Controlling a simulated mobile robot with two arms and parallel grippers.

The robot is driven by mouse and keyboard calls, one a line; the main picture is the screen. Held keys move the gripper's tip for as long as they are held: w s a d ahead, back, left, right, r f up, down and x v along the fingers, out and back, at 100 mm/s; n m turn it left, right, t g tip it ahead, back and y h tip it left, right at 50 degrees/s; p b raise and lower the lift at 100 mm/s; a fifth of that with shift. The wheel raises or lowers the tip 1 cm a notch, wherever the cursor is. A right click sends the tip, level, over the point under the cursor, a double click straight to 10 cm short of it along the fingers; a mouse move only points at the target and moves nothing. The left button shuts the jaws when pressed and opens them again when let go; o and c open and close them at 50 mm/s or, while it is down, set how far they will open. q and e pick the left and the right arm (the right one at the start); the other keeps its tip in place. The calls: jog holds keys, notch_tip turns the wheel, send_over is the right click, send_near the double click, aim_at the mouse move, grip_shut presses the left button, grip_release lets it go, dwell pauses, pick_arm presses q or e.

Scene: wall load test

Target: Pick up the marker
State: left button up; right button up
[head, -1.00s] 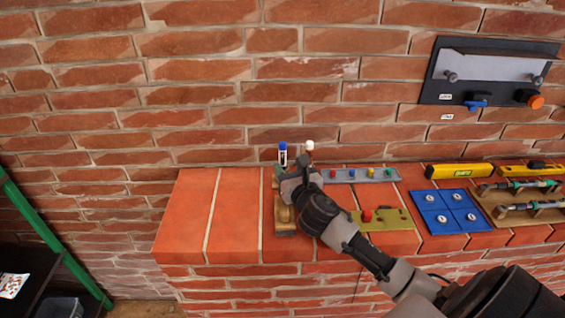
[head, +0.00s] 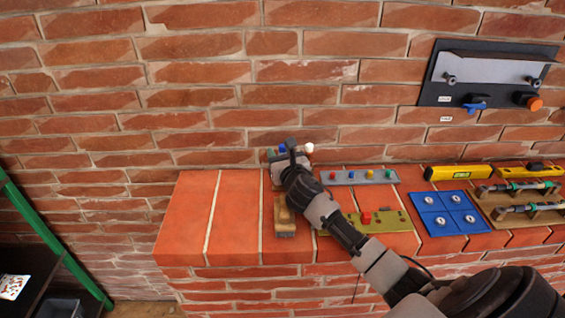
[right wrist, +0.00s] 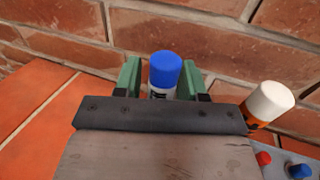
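The marker, white with a blue cap, stands upright at the back of the brick ledge. Its blue cap (right wrist: 165,70) shows in the right wrist view between the two green fingers of my right gripper (right wrist: 164,78). The fingers are open on either side of it, with narrow gaps seeming to show beside its body. Its lower part is hidden by the gripper. In the head view the right gripper (head: 281,152) is over the marker and hides most of it. My left gripper is not in view.
An orange bottle with a white cap (right wrist: 270,101) stands close to the right of the marker. A grey strip with coloured knobs (head: 362,177) lies right of it, and a wooden block (head: 285,217) lies in front. The brick wall is close behind. The ledge's left end (head: 200,215) is clear.

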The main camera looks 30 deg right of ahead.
grip_shut()
jog(key=shift+r, duration=0.1)
